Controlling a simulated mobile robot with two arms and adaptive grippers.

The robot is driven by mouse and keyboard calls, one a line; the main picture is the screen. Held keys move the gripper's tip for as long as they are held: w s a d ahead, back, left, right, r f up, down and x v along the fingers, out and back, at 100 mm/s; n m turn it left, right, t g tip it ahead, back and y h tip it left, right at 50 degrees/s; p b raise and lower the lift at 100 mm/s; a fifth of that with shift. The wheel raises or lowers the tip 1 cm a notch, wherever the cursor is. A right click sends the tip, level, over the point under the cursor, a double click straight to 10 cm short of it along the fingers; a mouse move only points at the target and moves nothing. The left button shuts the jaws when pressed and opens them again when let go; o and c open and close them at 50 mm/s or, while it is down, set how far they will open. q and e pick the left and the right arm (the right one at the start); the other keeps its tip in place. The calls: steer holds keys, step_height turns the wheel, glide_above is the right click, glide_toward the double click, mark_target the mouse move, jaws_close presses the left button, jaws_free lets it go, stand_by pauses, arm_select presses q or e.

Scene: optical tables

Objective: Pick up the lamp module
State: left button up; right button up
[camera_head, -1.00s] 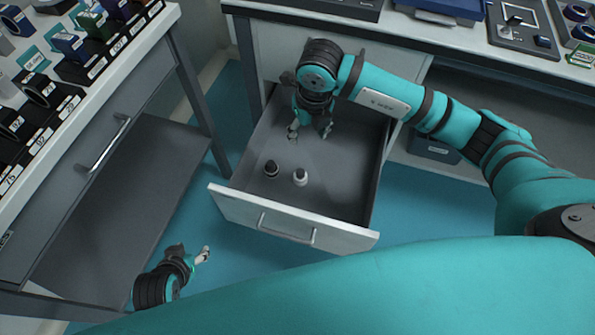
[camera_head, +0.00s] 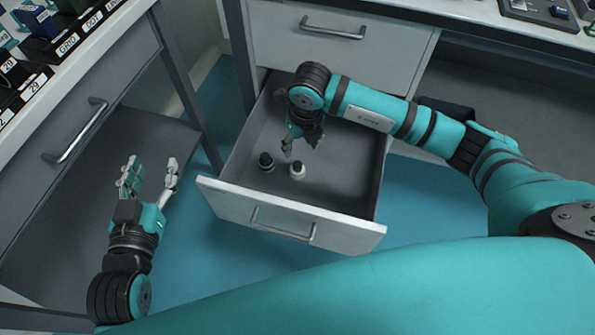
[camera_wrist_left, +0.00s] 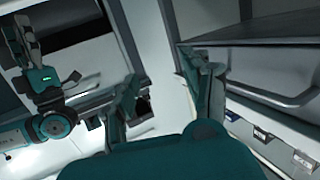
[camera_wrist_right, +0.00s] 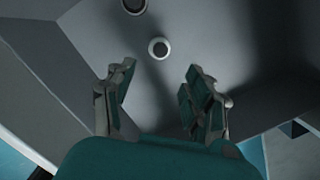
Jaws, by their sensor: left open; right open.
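Two small round modules stand in the open drawer (camera_head: 340,185): a dark one (camera_head: 265,162) and a white one with a dark top (camera_head: 297,171). I cannot tell which is the lamp module. In the right wrist view, the white one (camera_wrist_right: 158,48) is beyond the gap between the fingers, and the dark one (camera_wrist_right: 132,6) is cut by the top edge. My right gripper (camera_head: 302,147) is open and empty, just behind and above the white module, apart from it. My left gripper (camera_head: 150,172) is open and empty, left of the drawer.
A cabinet (camera_head: 330,50) with a closed drawer stands behind the open one. At left is a bench with a drawer handle (camera_head: 75,130) and labelled bins (camera_head: 70,38) on top. A grey lower shelf (camera_head: 100,175) lies behind my left gripper.

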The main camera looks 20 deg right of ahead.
steer(key=b, duration=0.2)
glide_above(298, 163)
steer(key=s, duration=0.1)
step_height(298, 163, down, 6)
steer(key=shift+a+r, duration=0.1)
steer(key=shift+r, duration=0.15)
steer(key=shift+f, duration=0.5)
steer(key=f, duration=0.1)
steer(key=f+b, duration=0.1)
steer(key=f, duration=0.1)
steer(key=f+b, duration=0.1)
steer(key=shift+w+f, duration=0.15)
steer(key=shift+w, duration=0.15)
arm_select(q)
steer(key=s+r+t+h, duration=0.2)
steer(key=r+t, duration=0.3)
steer(key=r, duration=0.3)
steer(key=s+r+t+h, duration=0.2)
steer(key=s+r+t, duration=0.1)
steer(key=r+t, duration=0.3)
steer(key=shift+s+d+r, duration=0.25)
steer(key=shift+d+r, duration=0.2)
steer(key=shift+r, duration=0.45)
arm_select(e)
steer(key=shift+f, duration=0.1)
jaws_close()
